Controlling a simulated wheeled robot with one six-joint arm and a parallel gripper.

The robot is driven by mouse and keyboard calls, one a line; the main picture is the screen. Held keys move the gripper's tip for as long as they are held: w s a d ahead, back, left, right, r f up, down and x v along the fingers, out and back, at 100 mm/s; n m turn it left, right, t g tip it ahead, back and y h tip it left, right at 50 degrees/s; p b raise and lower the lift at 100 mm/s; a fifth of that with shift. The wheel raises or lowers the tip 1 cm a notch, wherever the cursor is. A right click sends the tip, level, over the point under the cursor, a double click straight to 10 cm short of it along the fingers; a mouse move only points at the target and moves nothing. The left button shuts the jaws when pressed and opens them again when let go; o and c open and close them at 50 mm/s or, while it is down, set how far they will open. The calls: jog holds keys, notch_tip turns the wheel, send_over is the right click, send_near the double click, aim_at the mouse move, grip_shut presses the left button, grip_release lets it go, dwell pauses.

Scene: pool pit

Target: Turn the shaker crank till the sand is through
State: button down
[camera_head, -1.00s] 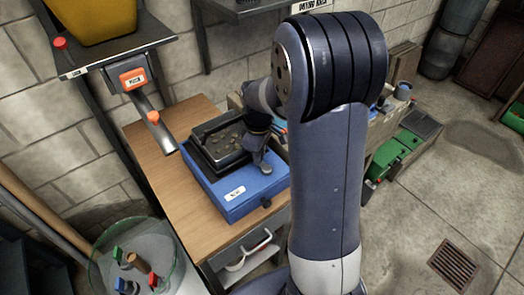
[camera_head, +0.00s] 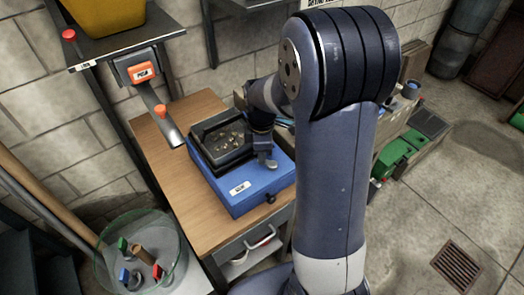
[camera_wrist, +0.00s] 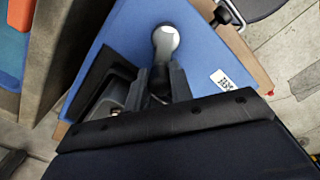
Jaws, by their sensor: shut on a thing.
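The shaker is a blue box (camera_head: 248,197) on a wooden-topped bench, with a black tray (camera_head: 199,160) on top. Small pale and brown bits (camera_head: 229,141) lie in the tray; I cannot tell how much loose sand is among them. My gripper (camera_head: 261,148) points down at the right side of the tray, partly hidden by my arm. It is shut on the grey crank (camera_head: 266,163). In the wrist view the fingers (camera_wrist: 160,86) close on the crank, whose rounded grey end (camera_wrist: 166,40) stands out past them over the blue box. The grip point itself is mostly hidden.
A yellow container (camera_head: 105,12) sits on a dark shelf at upper left, above an orange-labelled device (camera_head: 142,70). A glass bowl (camera_head: 160,215) with coloured items stands at lower left. Bare bench top (camera_head: 180,187) lies left of the shaker. Green boxes (camera_head: 397,152) stand at right.

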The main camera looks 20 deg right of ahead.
jog(key=c, duration=1.3)
grip_release()
jog(key=shift+o, duration=0.2)
notch_tip(320, 180, up, 11)
jog(key=shift+s+f, duration=0.1)
